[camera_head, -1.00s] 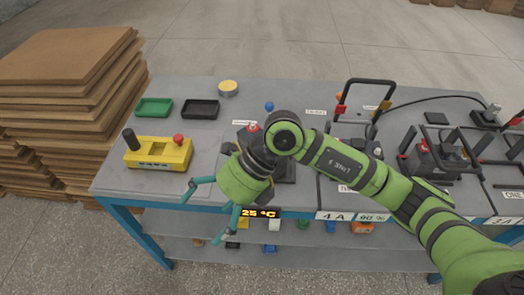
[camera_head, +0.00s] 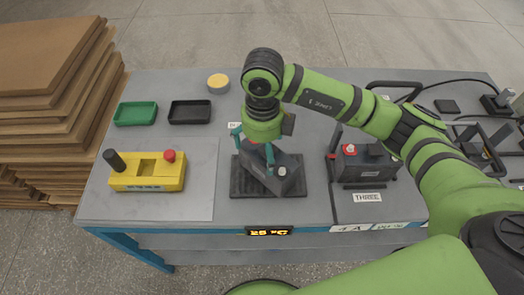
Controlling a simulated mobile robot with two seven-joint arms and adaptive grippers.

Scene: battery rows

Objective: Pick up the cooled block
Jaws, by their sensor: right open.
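A dark grey block (camera_head: 288,181) sits on a black ribbed pad (camera_head: 243,187) near the table's front edge, set at an angle to the pad. A display (camera_head: 269,231) on the front edge below the pad reads 25 °C. My right gripper (camera_head: 254,151) points down over the block's back left part, its teal fingers apart. One finger shows in front of the block; the other is at the upper left. The gripper hides part of the block, and I cannot tell whether the fingers touch it. My left gripper is not in view.
A yellow box (camera_head: 147,185) with a black knob and red button stands to the left. Behind it are a green tray (camera_head: 135,122), a black tray (camera_head: 190,121) and a yellow round tin (camera_head: 218,82). Another block (camera_head: 364,161) with a red terminal stands right, near a THREE label.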

